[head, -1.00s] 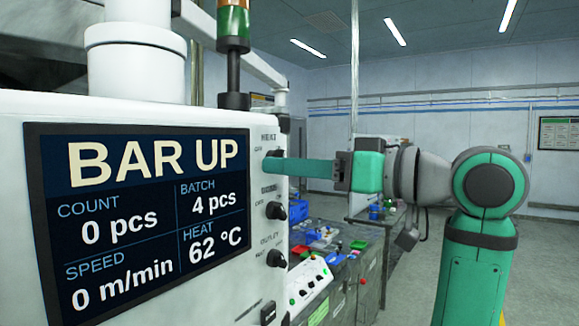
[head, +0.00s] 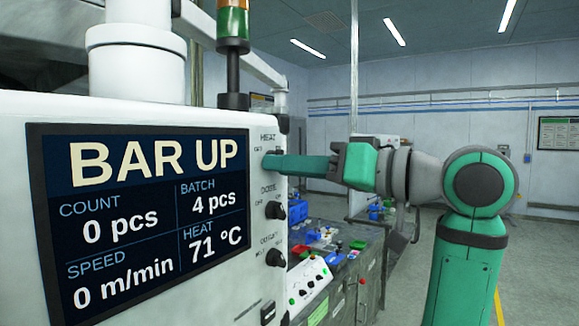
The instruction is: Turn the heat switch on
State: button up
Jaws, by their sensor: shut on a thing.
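The HEAT switch (head: 267,161) is the top one of the column of black knobs on the right part of the white machine panel, under the HEAT label. My gripper (head: 273,165) reaches in from the right, and its long green fingers end at this switch. The fingers are shut on the switch and hide most of it, so its exact angle cannot be told. The display (head: 146,205) at the left reads BAR UP, with HEAT at 71 °C.
Below are a DOSE knob (head: 276,210) and another labelled knob (head: 275,257). A signal light (head: 233,30) stands above the panel. A small control box (head: 309,284) and a cluttered bench (head: 350,240) lie behind. The floor at right is open.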

jog(key=m, duration=0.3)
jog(key=shift+a+r, duration=0.1)
jog(key=shift+a, duration=0.05)
jog(key=o, duration=1)
jog(key=shift+o, duration=0.2)
jog(key=v, duration=1.1)
